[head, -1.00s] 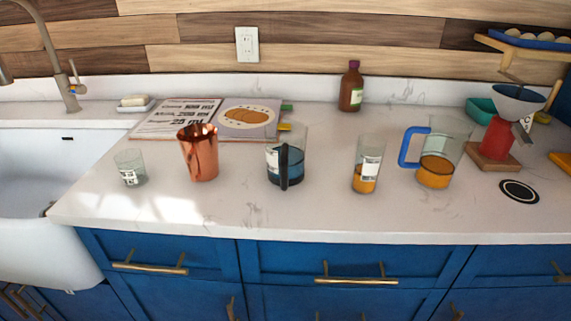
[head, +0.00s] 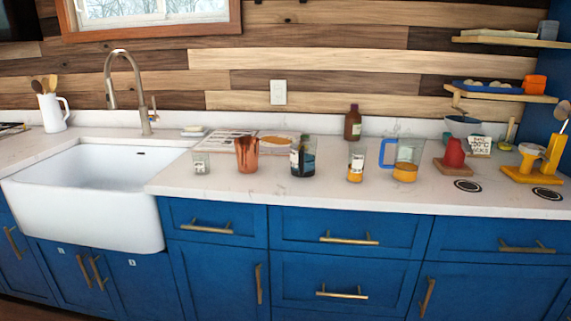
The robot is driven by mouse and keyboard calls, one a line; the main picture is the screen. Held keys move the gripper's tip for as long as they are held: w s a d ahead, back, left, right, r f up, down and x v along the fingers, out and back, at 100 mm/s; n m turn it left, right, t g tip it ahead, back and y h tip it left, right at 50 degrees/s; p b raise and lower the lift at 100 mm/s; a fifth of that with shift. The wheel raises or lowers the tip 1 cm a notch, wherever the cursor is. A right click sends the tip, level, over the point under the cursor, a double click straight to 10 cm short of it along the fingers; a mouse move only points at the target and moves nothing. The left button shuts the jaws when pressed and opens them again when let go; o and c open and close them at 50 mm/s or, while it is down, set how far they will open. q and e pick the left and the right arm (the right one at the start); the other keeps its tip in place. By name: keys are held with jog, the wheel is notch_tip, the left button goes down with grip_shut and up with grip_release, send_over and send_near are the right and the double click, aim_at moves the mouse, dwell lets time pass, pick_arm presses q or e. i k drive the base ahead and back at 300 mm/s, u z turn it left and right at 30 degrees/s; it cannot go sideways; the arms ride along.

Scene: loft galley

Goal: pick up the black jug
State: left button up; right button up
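The jug with the black handle (head: 308,164) stands upright on the white counter, near the middle of the head view. It is clear, with dark blue liquid inside and a pale label. Its black handle faces the front, slightly left. A copper cup (head: 247,156) stands to its left and a small glass with orange liquid (head: 356,165) to its right. Neither of my grippers shows in the head view.
A small labelled glass (head: 201,164), a blue-handled jug (head: 405,160) and a brown bottle (head: 353,123) stand on the counter (head: 330,196). An open book (head: 222,138) lies behind the copper cup. The sink (head: 95,200) is left. The counter strip in front of the jug is clear.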

aim_at(302, 148)
jog(key=u, duration=0.7)
jog(key=i, duration=1.25)
jog(key=z, duration=0.5)
